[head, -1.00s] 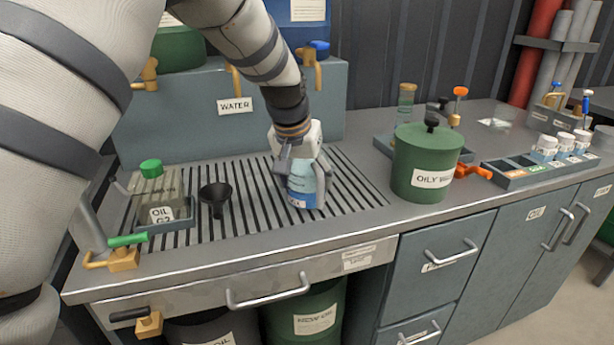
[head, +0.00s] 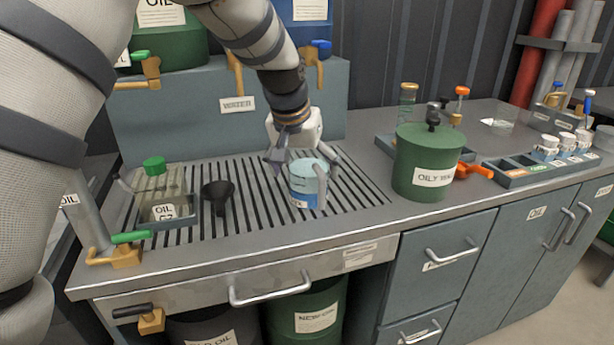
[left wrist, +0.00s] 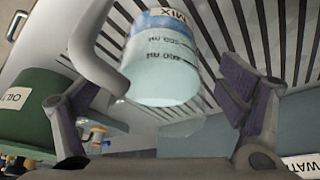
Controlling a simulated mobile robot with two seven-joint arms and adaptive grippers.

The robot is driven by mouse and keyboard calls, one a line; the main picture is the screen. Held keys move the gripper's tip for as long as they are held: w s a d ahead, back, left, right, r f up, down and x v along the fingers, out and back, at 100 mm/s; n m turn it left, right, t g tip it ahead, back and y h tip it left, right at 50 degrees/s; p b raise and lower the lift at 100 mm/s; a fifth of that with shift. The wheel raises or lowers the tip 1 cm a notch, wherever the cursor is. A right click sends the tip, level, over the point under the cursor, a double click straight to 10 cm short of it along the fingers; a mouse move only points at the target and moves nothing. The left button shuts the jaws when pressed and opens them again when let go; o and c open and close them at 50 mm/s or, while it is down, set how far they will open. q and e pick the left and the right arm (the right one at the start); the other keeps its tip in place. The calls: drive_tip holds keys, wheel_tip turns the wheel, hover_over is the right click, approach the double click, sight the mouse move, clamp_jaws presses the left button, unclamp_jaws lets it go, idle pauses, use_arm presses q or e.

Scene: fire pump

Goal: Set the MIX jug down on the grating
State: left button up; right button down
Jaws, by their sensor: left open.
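The MIX jug (head: 304,188) is a clear jug with pale blue liquid, a label and a grey handle. It stands upright on the slotted metal grating (head: 258,212), right of the black funnel. My left gripper (head: 302,157) is open just behind and above the jug, its fingers spread and apart from the body. In the left wrist view the jug (left wrist: 162,62) shows its MIX label between the spread fingers, with the handle on the left side, near one finger. My right gripper is not in view.
A black funnel (head: 217,194) and an oil jug with a green cap (head: 155,203) stand on the left of the grating. A green OILY WASTE can (head: 424,165) stands to the right. The blue-grey WATER ledge (head: 180,115) with brass taps is behind.

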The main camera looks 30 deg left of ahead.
use_arm(q)
drive_tip(key=v, duration=0.9)
drive_tip(key=shift+r, duration=0.15)
drive_tip(key=shift+s+d, duration=0.1)
